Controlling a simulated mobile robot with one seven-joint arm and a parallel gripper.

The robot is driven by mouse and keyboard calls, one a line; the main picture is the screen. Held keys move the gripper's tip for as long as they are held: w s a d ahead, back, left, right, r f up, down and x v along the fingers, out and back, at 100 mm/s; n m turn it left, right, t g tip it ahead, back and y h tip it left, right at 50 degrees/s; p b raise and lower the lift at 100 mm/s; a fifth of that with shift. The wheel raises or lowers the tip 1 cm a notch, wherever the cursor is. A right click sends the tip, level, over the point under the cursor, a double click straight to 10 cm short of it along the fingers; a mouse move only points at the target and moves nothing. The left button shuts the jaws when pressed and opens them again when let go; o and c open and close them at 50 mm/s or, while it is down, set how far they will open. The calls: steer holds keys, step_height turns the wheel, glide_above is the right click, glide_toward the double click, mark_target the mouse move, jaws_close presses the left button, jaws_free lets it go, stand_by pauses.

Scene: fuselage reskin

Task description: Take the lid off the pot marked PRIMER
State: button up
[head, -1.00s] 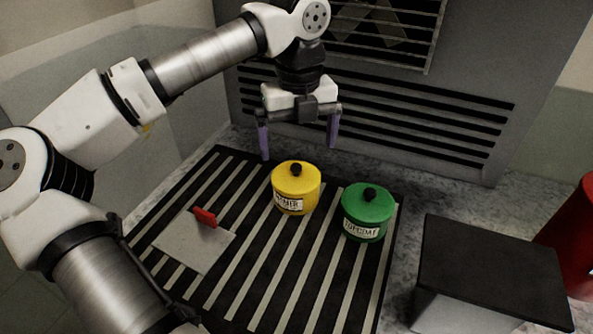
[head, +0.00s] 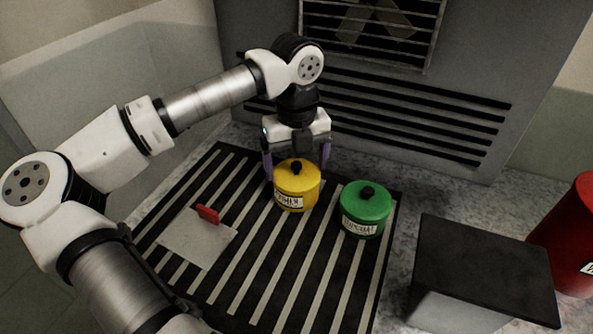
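The yellow pot (head: 297,192) stands upright on the striped mat, with its yellow lid (head: 293,173) and black knob (head: 295,166) on top. Its white label is partly legible and looks like PRIMER. My gripper (head: 297,165) is open, pointing down, behind and above the yellow pot. Its purple fingers show on the left and right of the lid. I cannot tell whether they touch it. The green pot (head: 365,212), with a label that looks like TOPCOAT, stands to the right with its lid on.
The black and pale striped mat (head: 262,272) lies on a grey speckled bench. A pale plate (head: 190,240) with a red handle (head: 207,213) lies at left. A dark-topped box (head: 485,265) and a red container (head: 575,240) stand at right. A slatted grey wall (head: 440,115) rises behind.

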mark_target(296, 164)
steer(key=shift+c, duration=1.3)
steer(key=shift+r, duration=0.15)
step_height(296, 164, up, 20)
steer(key=b, duration=0.2)
